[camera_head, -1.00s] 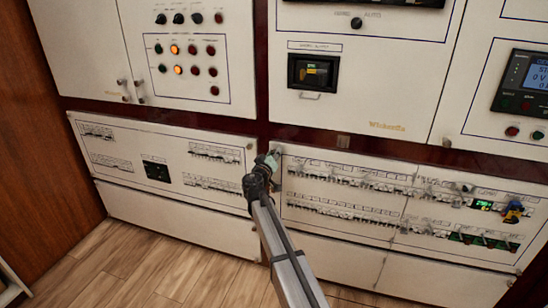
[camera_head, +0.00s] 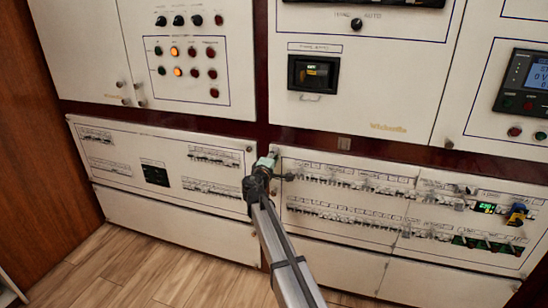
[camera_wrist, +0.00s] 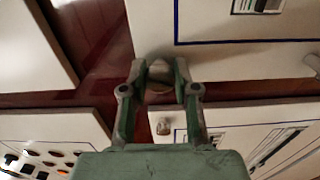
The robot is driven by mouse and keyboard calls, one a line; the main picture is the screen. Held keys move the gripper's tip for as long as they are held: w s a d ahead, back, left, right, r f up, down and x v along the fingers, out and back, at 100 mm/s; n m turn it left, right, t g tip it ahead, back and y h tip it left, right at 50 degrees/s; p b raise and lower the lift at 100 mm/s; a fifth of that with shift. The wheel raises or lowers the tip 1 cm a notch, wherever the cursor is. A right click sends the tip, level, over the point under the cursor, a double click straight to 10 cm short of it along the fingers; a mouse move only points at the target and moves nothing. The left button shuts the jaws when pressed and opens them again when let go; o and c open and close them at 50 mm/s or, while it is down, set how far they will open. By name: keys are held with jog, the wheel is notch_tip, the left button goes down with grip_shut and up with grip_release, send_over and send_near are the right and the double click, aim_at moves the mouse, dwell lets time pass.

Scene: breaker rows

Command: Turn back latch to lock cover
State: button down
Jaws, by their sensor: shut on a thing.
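The cover (camera_head: 345,225) is the lower right breaker panel, a cream plate with blue outlines, and it lies flat in the cabinet front. Its upper left corner carries a small latch, seen as a rounded knob (camera_wrist: 160,70) in the wrist view. My gripper (camera_head: 270,159) is at that corner in the head view. In the wrist view its two green fingers (camera_wrist: 160,82) are closed on the latch from both sides. The fingers hide part of the latch, so its exact turn angle cannot be told.
Dark red frame strips (camera_wrist: 110,60) separate the panels. Breaker rows (camera_head: 350,180) stick out of the cover. The wooden floor (camera_head: 130,265) is clear.

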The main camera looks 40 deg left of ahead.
jog(key=n+p, duration=0.1)
jog(key=n, duration=0.4)
jog(key=shift+r+p, duration=0.1)
jog(key=shift+p, duration=0.3)
jog(key=shift+n, duration=0.3)
jog(key=c, duration=0.9)
grip_release()
jog(key=shift+o, duration=0.2)
jog(key=v, duration=1.2)
